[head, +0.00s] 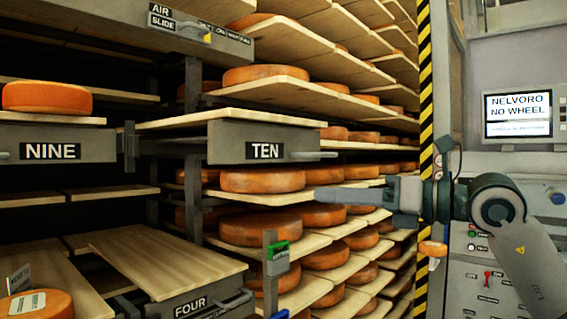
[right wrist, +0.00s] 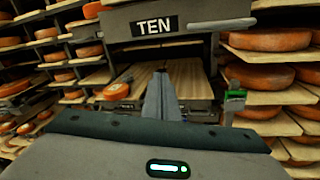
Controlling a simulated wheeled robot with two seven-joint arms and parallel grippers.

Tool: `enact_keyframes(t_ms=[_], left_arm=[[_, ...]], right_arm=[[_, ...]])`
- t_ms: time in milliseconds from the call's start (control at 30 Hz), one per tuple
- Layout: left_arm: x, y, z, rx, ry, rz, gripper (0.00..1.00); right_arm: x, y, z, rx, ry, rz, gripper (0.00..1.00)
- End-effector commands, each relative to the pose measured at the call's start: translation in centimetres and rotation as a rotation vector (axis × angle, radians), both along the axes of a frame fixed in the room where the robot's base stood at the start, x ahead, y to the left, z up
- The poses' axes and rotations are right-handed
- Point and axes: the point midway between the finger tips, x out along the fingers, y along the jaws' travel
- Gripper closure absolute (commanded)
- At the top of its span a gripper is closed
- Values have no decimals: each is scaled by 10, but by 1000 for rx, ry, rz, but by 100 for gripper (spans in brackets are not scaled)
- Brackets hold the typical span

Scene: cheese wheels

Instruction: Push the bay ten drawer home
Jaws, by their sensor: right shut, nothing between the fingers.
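The bay ten drawer (head: 225,143) has a grey front with a black TEN label and a handle bar at its right. A bare wooden board (head: 215,116) lies on top of it. The drawer front stands out from the rack post behind it. It also shows at the top of the right wrist view (right wrist: 165,27). My right gripper (head: 330,193) comes in from the right, below and to the right of the drawer's handle. Its fingers are shut and empty, pointing left, and appear apart from the drawer. The fingers (right wrist: 162,85) also show in the right wrist view. My left gripper is out of view.
Bay nine (head: 55,143) is at the left with a cheese wheel (head: 47,97) above it. Bay four (head: 190,304), with bare boards, stands out below. A green-tagged post (head: 278,252) rises near it. A striped post (head: 425,100) and a control panel with a screen (head: 518,114) are at the right.

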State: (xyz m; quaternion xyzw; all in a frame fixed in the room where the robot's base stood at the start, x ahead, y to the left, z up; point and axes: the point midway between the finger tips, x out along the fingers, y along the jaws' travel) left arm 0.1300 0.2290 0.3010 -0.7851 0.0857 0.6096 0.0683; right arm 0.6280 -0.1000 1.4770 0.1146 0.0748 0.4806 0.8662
Motion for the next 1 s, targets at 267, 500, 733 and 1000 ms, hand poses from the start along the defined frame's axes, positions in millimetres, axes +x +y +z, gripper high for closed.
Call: enact_keyframes(t_ms=[267,500,733,1000], left_arm=[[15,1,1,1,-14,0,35],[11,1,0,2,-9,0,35],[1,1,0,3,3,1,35],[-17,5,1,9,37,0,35]], right_arm=[[-39,-17,55,-141,-214,-156,100],[-41,-20,60,-151,-233,-176,100],[-41,-19,60,-150,-231,-174,100],[-35,-12,61,-149,-231,-172,100]])
